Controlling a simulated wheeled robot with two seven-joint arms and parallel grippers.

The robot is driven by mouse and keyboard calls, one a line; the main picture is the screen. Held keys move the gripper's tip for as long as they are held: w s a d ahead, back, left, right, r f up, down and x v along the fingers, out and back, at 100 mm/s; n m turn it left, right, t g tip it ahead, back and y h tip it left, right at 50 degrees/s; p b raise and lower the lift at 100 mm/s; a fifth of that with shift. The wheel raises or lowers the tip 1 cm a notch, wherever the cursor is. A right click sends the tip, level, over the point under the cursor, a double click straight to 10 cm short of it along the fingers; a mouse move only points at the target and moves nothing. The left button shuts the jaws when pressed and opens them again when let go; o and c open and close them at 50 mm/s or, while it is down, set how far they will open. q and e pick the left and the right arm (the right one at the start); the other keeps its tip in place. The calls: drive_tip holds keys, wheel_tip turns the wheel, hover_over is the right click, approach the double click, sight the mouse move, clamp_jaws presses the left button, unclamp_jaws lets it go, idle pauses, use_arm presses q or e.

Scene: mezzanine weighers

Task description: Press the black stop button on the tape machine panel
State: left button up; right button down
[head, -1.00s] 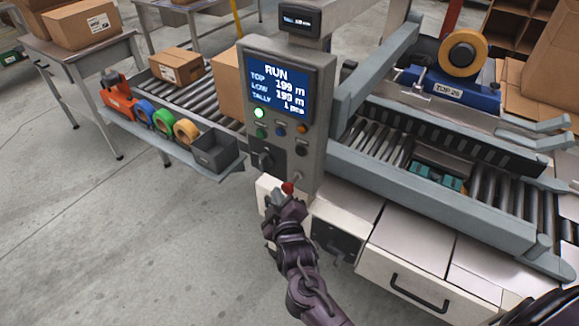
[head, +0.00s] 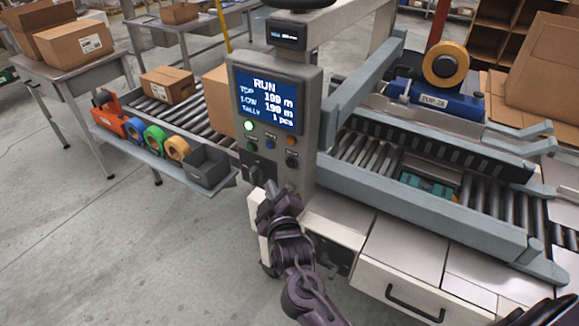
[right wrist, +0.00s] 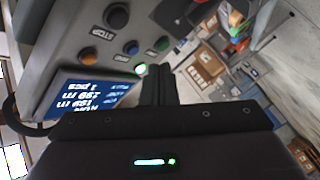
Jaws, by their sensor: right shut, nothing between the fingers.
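The tape machine panel (head: 310,130) stands mid-view with a blue display reading RUN. The black stop button (head: 291,160) is at its lower right, below an orange button (head: 290,141). In the right wrist view, upside down, the dark stop button (right wrist: 117,15) shows beside its STOP label. My right gripper (head: 268,190) is shut and empty, in front of the panel's lower part, below and left of the stop button. Its closed fingers (right wrist: 159,82) also show in the right wrist view, apart from the stop button. My left gripper is not in view.
A lit green lamp (head: 249,126), a green button (head: 253,146) and a blue button (head: 270,144) share the panel. A black rotary switch (head: 255,172) sits close to my gripper. A shelf with tape rolls (head: 154,138) and a grey bin (head: 206,166) juts out left.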

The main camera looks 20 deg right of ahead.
sight(290, 163)
drive_tip(key=w+d+b, duration=0.1)
drive_tip(key=w+d, duration=0.2)
drive_tip(key=d, duration=0.2)
drive_tip(key=shift+w, duration=0.4)
idle(1.8)
drive_tip(key=shift+w+d, duration=0.25)
drive_tip(key=shift+d, duration=0.05)
drive_tip(key=shift+w+d+p, duration=0.25)
drive_tip(key=shift+d+p, duration=0.05)
idle(0.7)
drive_tip(key=shift+a, duration=0.1)
idle(0.3)
drive_tip(key=shift+s+a+p, duration=0.5)
drive_tip(key=shift+a, duration=0.05)
